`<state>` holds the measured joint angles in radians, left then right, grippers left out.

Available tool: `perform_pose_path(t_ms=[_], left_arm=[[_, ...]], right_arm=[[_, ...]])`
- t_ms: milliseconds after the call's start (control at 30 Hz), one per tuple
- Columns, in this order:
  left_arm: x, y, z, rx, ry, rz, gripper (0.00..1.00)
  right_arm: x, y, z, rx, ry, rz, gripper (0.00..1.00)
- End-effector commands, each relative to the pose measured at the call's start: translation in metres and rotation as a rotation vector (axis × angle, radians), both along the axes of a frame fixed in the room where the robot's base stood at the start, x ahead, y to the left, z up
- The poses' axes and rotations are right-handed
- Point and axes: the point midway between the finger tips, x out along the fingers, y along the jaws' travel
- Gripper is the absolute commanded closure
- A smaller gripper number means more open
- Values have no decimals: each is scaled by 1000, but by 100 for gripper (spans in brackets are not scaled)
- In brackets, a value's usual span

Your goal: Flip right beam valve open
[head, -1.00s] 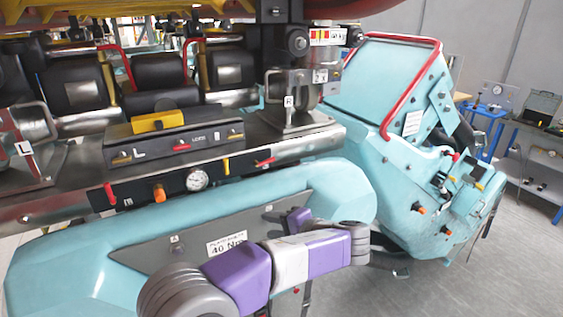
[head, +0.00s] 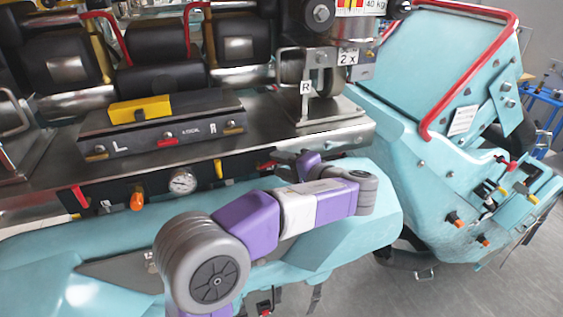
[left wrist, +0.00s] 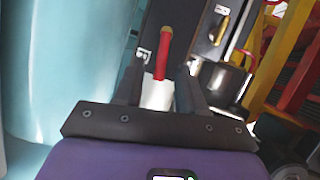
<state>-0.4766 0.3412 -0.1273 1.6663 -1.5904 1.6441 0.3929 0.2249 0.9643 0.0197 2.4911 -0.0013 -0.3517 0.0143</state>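The right beam valve shows as a red lever (head: 267,165) at the right end of the dark panel under the metal beam. My left gripper (head: 287,157) is right beside it in the head view and partly covers that end of the panel. In the left wrist view the red lever (left wrist: 164,48) stands out from the dark panel, next to a small white label. There my left gripper (left wrist: 159,74) is open, its two dark fingers apart, with the lever in line with the gap between them. I cannot tell whether a finger touches it. My right gripper is not in view.
The panel also carries a gauge (head: 183,181), an orange knob (head: 137,200) and another red lever (head: 82,196) at the left. A control box with a yellow block (head: 140,109) sits on the beam. A teal seat unit (head: 450,130) stands at the right.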

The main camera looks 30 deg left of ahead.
Motion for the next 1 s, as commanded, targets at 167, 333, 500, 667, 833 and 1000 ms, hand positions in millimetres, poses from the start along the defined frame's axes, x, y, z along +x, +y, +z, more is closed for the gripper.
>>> perform_pose_path(t_ms=[167, 333, 500, 667, 833, 1000], left_arm=[[2, 8, -2, 0, 0, 0, 60], [2, 8, -2, 0, 0, -1, 60], [2, 7, -2, -1, 0, -1, 82], [2, 7, -2, -1, 0, -1, 100], [2, 7, -4, 10, 14, -1, 100], [4, 5, -11, 101, 118, -1, 100]], right_arm=[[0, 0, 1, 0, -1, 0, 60], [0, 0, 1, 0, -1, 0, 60], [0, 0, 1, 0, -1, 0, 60], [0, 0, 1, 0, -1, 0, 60], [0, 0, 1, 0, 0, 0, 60], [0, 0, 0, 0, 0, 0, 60]])
